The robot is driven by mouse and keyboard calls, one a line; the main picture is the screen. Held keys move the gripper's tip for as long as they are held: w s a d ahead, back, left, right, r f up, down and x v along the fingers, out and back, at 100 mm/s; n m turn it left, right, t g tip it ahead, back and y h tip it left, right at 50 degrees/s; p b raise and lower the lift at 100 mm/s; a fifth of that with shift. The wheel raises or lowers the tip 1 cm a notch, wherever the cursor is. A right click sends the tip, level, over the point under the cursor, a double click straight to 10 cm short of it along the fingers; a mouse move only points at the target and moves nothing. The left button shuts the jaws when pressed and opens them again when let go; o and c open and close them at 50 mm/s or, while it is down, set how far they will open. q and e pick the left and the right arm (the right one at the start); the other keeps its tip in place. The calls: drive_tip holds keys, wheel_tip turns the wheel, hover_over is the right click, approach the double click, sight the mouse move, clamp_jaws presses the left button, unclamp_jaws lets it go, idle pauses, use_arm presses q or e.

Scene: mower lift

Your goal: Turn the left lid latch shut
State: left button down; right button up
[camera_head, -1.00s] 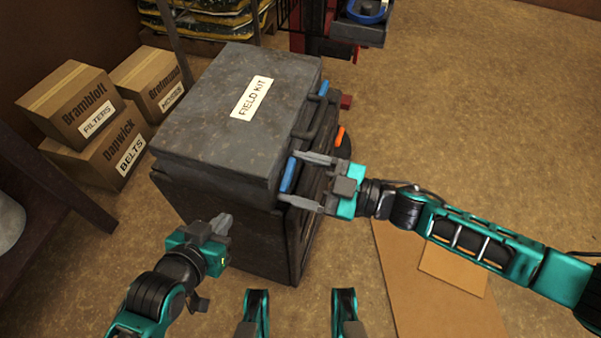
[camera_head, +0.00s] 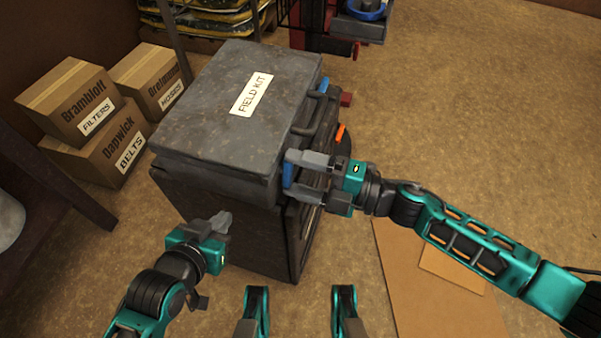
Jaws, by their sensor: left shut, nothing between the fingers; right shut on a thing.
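The dark grey case labelled FIELD KIT (camera_head: 205,105) stands on a dark box, its lid down. Its near blue latch, the left lid latch (camera_head: 288,172), is on the front edge, facing right in the picture. My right gripper (camera_head: 289,177) has one finger on each side of this latch and is shut on it. The fingers partly hide the latch. The far blue latch (camera_head: 323,85) is beyond the carry handle (camera_head: 318,122). My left gripper (camera_head: 222,219) is shut and empty, at the near side of the case and apart from it.
Cardboard boxes (camera_head: 108,150) are stacked left of the case. An orange piece (camera_head: 341,133) shows just right of the case front. Flat cardboard (camera_head: 425,300) lies on the floor under my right arm. The floor at the upper right is clear.

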drive_tip(key=shift+n, duration=1)
drive_tip(key=shift+n+b, duration=0.3)
drive_tip(key=shift+n, duration=0.2)
drive_tip(key=o, duration=1.1)
drive_tip(key=shift+c, duration=0.2)
drive_tip(key=p+v, duration=0.1)
drive_tip(key=v, duration=1.2)
drive_tip(key=shift+a, duration=0.1)
